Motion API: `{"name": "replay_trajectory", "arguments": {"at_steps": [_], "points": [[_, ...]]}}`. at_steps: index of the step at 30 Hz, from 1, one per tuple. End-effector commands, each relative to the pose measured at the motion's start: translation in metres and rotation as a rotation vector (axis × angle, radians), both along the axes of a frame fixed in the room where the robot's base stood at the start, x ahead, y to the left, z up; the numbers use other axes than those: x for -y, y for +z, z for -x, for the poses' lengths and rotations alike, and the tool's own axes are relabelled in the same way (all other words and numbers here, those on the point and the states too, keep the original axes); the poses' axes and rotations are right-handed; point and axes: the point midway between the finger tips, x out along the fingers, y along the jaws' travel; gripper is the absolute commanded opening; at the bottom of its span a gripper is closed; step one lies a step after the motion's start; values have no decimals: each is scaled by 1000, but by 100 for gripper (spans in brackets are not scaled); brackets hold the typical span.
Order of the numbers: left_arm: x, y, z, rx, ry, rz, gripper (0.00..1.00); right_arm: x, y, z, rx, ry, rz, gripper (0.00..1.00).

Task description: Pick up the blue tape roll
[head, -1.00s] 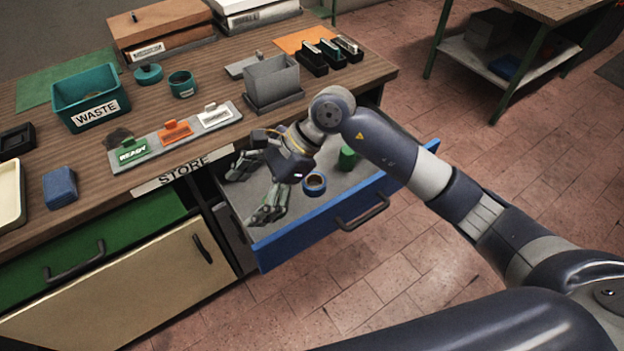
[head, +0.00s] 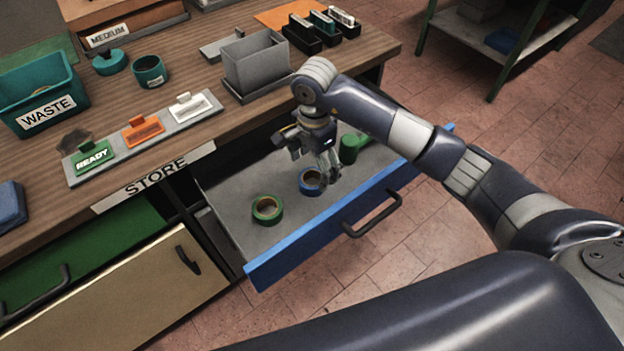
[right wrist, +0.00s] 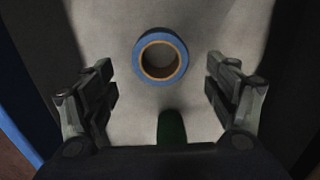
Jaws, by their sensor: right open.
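The blue tape roll (head: 311,181) lies flat in the open blue-fronted drawer, its tan core facing up. In the right wrist view the blue tape roll (right wrist: 160,55) sits centred between the fingers, a little beyond their tips. My right gripper (head: 322,165) is over the drawer, pointing down, and partly overlaps the roll in the head view. In the wrist view my right gripper (right wrist: 158,85) is open with nothing between its fingers. My left gripper is not in view.
A green tape roll (head: 267,210) lies to the left in the drawer. A green object (head: 349,149) lies to the right. The blue drawer front (head: 300,243) and the tabletop edge bound the space. A grey bin (head: 256,62) stands on the table above.

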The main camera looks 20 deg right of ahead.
Motion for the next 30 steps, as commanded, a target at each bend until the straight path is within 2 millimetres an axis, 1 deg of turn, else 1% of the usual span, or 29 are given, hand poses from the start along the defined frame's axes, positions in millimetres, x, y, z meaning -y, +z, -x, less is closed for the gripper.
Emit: {"name": "replay_trajectory", "arguments": {"at_steps": [2,6,9,11,14,19,20,21,23,24,25,26,30], "points": [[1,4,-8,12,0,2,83,-2,-7,1,-3,0,-2,80],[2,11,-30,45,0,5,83,-5,-28,3,-5,0,-3,80],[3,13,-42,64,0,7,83,-5,-42,2,-4,-1,-3,80],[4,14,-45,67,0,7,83,-5,-47,2,-2,0,-2,80],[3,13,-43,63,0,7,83,-4,-51,1,0,1,-1,80],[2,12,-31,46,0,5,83,-4,-51,1,0,1,-1,80],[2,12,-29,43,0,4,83,-4,-51,1,0,1,-1,75],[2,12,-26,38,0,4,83,-4,-51,1,0,1,-1,66],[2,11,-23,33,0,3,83,-4,-51,1,0,1,-1,53],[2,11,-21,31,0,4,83,-4,-51,1,0,1,-1,44],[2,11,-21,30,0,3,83,-4,-51,1,0,1,-1,37],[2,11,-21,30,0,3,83,-4,-51,1,0,1,-1,32],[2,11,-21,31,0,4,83,-4,-51,1,1,1,-1,32]]}}
